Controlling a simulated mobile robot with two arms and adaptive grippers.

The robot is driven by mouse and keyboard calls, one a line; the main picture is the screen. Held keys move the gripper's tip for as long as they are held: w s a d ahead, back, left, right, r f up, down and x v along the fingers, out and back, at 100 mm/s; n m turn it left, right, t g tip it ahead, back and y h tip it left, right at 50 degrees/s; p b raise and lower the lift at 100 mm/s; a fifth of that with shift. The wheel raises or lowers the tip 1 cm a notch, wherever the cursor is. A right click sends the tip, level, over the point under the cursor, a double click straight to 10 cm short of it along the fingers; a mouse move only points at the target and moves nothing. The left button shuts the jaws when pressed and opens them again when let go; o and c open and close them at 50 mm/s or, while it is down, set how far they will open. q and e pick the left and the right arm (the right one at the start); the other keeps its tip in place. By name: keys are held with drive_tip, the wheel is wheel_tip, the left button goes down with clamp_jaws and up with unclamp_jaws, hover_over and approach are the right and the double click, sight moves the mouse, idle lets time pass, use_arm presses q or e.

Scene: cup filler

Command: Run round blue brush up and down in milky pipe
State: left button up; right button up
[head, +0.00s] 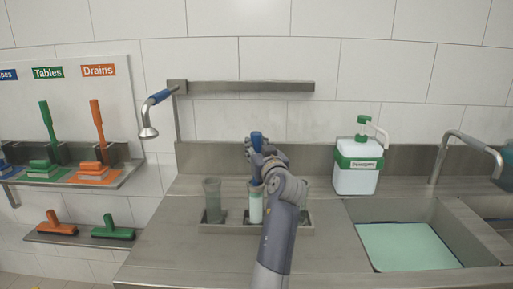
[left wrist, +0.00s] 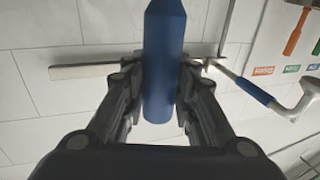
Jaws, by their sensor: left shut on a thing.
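The blue brush handle (head: 257,136) stands upright above the milky pipe (head: 255,207), which is the middle pipe in the metal tray. My left gripper (head: 258,151) is shut around the handle, just above the pipe. In the left wrist view the thick blue handle (left wrist: 163,45) runs between both fingers of my left gripper (left wrist: 162,82). The brush head is not visible. I cannot make out how deep it is in the pipe. My forearm covers the right side of the milky pipe. My right gripper is out of view.
A grey pipe (head: 212,195) stands left in the tray (head: 230,228). A spray tap (head: 149,130) hangs at the left, and a metal bar (head: 250,87) runs along the wall. A white and green dispenser (head: 356,175) and a sink (head: 410,246) are at the right.

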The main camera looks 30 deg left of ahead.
sight(256, 133)
use_arm(q)
drive_tip(key=shift+r, duration=0.15)
drive_tip(key=shift+r, duration=0.15)
wheel_tip(256, 133, up, 5)
drive_tip(key=p, duration=0.3)
drive_tip(key=shift+r+p, duration=1.25)
drive_tip(key=shift+r, duration=0.4)
drive_tip(key=shift+f, duration=0.1)
wheel_tip(256, 133, down, 9)
drive_tip(key=b, duration=0.7)
drive_tip(key=shift+r, duration=0.35)
